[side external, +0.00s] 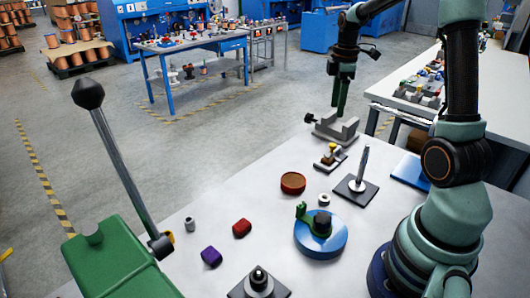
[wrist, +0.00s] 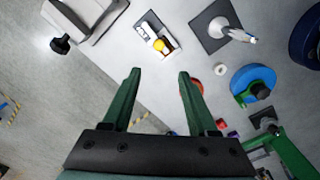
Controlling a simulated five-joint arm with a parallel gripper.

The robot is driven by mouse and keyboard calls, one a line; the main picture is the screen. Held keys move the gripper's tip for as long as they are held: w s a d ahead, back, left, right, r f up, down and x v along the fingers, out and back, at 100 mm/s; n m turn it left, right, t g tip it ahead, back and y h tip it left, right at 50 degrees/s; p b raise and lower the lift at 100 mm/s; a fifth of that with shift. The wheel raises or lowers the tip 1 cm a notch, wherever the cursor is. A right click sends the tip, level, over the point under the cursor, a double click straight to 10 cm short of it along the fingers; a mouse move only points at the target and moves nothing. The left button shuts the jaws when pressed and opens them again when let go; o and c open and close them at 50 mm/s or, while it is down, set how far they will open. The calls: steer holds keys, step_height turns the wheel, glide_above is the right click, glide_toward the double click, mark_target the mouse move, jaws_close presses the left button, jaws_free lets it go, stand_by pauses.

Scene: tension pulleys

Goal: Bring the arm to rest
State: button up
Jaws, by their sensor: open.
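My gripper (side external: 338,98) hangs from my arm above the far part of the white table, near the grey vise-like fixture (side external: 338,128). In the wrist view its two green fingers (wrist: 158,80) are spread apart with nothing between them. The table surface and the floor show beyond the gap. The fixture also shows at the top left of the wrist view (wrist: 92,16). From the side view the gripper's exact height above the fixture is hard to tell.
On the table (side external: 270,185) stand a small block with a yellow knob (side external: 330,155), a spindle on a dark plate (side external: 358,183), a brown round dish (side external: 293,183), a blue disc with a green bracket (side external: 320,238), a red piece (side external: 242,228), a purple piece (side external: 211,256) and a green lever device (side external: 120,262).

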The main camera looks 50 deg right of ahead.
steer(key=s+a+r+m+t, duration=0.2)
steer(key=s+a+r+m, duration=0.1)
steer(key=a, duration=0.9)
steer(key=s+a+r+m+t, duration=0.3)
steer(key=a+m, duration=0.2)
steer(key=a, duration=0.7)
steer(key=shift+s+a+r+m, duration=0.15)
steer(key=shift+a+r+m, duration=0.15)
steer(key=shift+r+m, duration=0.1)
